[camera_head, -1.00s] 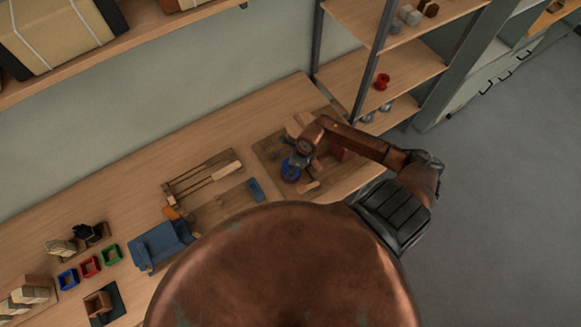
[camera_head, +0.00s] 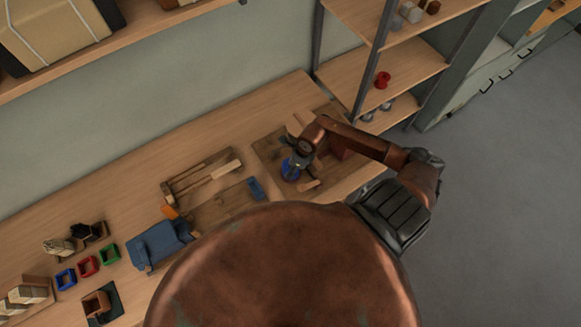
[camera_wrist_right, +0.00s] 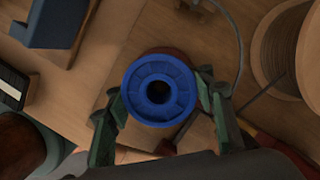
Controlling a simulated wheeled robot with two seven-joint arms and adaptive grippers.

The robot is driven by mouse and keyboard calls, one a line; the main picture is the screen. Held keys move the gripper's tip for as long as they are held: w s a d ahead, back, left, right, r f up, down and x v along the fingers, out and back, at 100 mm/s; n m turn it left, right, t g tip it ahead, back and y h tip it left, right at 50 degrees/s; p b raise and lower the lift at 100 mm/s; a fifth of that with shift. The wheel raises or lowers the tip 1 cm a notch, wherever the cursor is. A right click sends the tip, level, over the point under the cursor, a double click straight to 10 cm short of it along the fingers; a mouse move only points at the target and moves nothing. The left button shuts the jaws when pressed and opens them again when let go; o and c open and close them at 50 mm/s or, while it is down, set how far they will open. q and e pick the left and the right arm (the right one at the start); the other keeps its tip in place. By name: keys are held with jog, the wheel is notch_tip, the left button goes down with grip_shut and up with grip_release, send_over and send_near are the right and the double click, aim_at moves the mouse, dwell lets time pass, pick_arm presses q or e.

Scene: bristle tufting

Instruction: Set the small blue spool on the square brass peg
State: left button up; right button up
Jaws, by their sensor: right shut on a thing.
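The small blue spool (camera_wrist_right: 136,90) faces the right wrist camera with its round flange and dark centre hole. It shows in the head view as a blue patch (camera_head: 290,173), partly covered by my gripper. My right gripper (camera_wrist_right: 160,104) has a green-dark finger on each side of the spool and is shut on it. In the head view my right gripper (camera_head: 293,165) is over the wooden board at the right part of the bench. I cannot make out the square brass peg; the spool and gripper hide what is beneath. My left gripper is not in view.
A large wooden reel (camera_wrist_right: 272,55) stands at the right of the wrist view, with a grey cable nearby. A blue block (camera_wrist_right: 58,22) is at upper left. On the bench are a blue holder (camera_head: 158,243) and small coloured bins (camera_head: 88,266). Shelves (camera_head: 400,75) stand behind on the right.

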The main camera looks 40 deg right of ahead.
jog(key=shift+f+b, duration=0.25)
jog(key=shift+b, duration=0.05)
jog(key=o, duration=1.4)
jog(key=v, duration=1.2)
